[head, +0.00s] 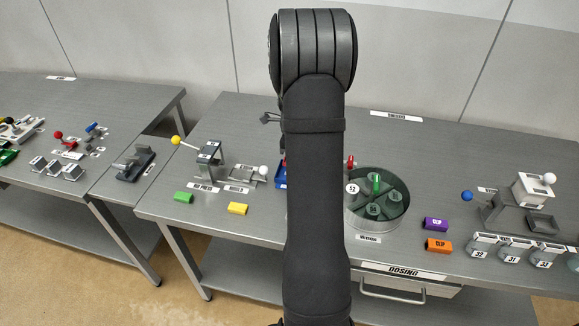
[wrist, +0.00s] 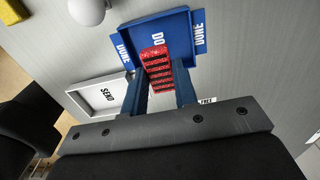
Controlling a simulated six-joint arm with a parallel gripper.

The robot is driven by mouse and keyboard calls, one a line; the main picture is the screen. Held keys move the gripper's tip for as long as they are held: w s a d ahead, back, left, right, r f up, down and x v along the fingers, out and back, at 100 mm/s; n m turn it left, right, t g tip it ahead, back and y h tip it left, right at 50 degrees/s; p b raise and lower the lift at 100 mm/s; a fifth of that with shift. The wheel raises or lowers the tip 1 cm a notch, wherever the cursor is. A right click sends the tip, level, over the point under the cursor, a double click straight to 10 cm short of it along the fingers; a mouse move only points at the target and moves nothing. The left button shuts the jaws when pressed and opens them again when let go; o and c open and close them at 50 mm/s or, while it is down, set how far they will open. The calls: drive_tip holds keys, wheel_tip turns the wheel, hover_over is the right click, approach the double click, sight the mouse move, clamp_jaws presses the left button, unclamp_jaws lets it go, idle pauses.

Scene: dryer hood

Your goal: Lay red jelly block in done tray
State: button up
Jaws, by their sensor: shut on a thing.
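The red jelly block (wrist: 158,72), ridged and speckled, is between the two blue fingers of my gripper (wrist: 157,76) in the wrist view. My gripper is shut on it. The blue done tray (wrist: 180,23), with "DONE" on its side flaps, lies beyond and around the block's far end. The block overlaps the tray's near part in this view. I cannot tell whether it touches the tray floor. In the head view my arm hides the block, the gripper and most of the tray; a blue sliver of it (head: 281,176) shows at the arm's left edge.
A white tray marked "SEND" (wrist: 92,97) lies left of the fingers. A white ball knob (wrist: 88,10) is near the done tray. In the head view a round glass-lidded drum (head: 365,222) stands right of my arm.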

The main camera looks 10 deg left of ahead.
drive_tip(key=shift+w+a+f, duration=0.1)
drive_tip(key=shift+a+f, duration=0.3)
drive_tip(key=shift+a, duration=0.05)
drive_tip(key=shift+f, duration=1.85)
drive_tip(key=shift+f, duration=0.2)
drive_tip(key=o, duration=1)
drive_tip(key=shift+o, duration=0.2)
drive_tip(key=shift+r, duration=0.1)
wheel_tip(320, 180, up, 12)
drive_tip(key=shift+r, duration=0.1)
